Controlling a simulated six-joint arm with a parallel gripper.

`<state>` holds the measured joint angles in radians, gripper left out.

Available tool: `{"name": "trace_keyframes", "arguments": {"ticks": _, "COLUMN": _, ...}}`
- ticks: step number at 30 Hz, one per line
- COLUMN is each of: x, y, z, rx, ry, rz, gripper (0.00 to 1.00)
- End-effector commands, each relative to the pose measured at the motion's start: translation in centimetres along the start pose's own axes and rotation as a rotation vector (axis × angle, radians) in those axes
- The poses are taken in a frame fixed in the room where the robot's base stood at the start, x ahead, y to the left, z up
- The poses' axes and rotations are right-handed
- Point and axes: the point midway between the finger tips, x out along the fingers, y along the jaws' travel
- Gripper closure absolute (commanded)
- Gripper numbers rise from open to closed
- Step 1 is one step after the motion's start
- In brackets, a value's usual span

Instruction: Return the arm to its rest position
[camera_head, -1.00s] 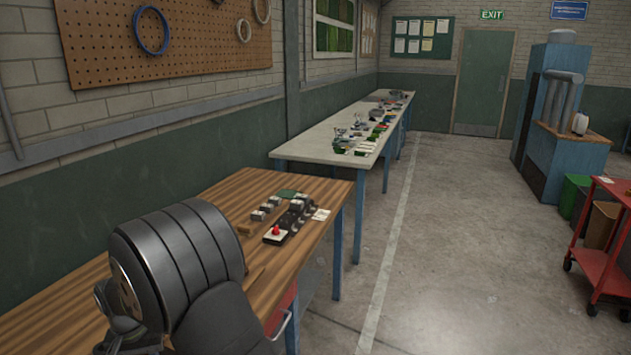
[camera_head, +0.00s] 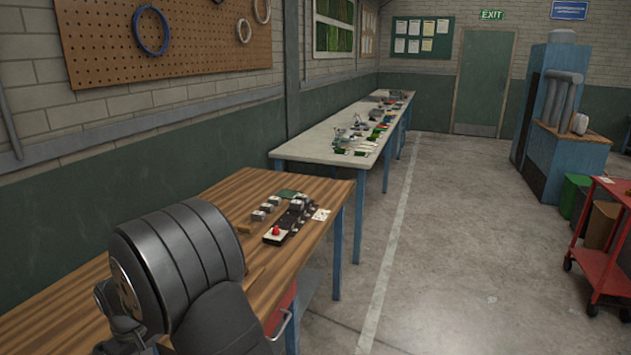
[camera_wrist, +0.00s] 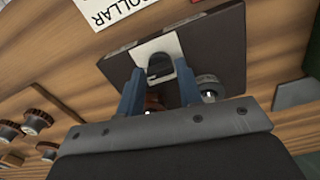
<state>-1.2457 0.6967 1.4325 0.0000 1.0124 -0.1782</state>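My gripper (camera_wrist: 160,90) shows in the wrist view with its two blue-grey fingers apart and nothing clearly held between them. Beyond the fingertips is a dark flat plate (camera_wrist: 222,45) with a white patch and a black knob-like part (camera_wrist: 160,66); I cannot tell whether the fingers touch it. In the camera_head view my dark arm link fills the lower left, over the wooden bench (camera_head: 70,310). My gripper cannot be made out in that view.
On the bench are a dark strip with a red button (camera_head: 276,234), several small grey blocks (camera_head: 266,207) and a green flat piece (camera_head: 286,194). Round brown knobs (camera_wrist: 38,120) and a printed label (camera_wrist: 112,12) show in the wrist view. A long bench (camera_head: 305,145) stands behind.

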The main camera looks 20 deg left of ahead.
Motion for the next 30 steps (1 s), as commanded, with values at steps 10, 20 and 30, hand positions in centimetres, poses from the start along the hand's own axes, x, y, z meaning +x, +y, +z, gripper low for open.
{"name": "trace_keyframes", "arguments": {"ticks": 10, "x": 0.0, "y": 0.0, "z": 0.0, "rx": -0.077, "ry": 0.0, "rz": 0.0, "gripper": 0.67}}
{"name": "trace_keyframes", "arguments": {"ticks": 20, "x": 0.0, "y": 0.0, "z": 0.0, "rx": -0.064, "ry": 0.0, "rz": 0.0, "gripper": 0.67}}
{"name": "trace_keyframes", "arguments": {"ticks": 30, "x": 0.0, "y": 0.0, "z": 0.0, "rx": 0.137, "ry": 0.0, "rz": 0.0, "gripper": 0.67}}
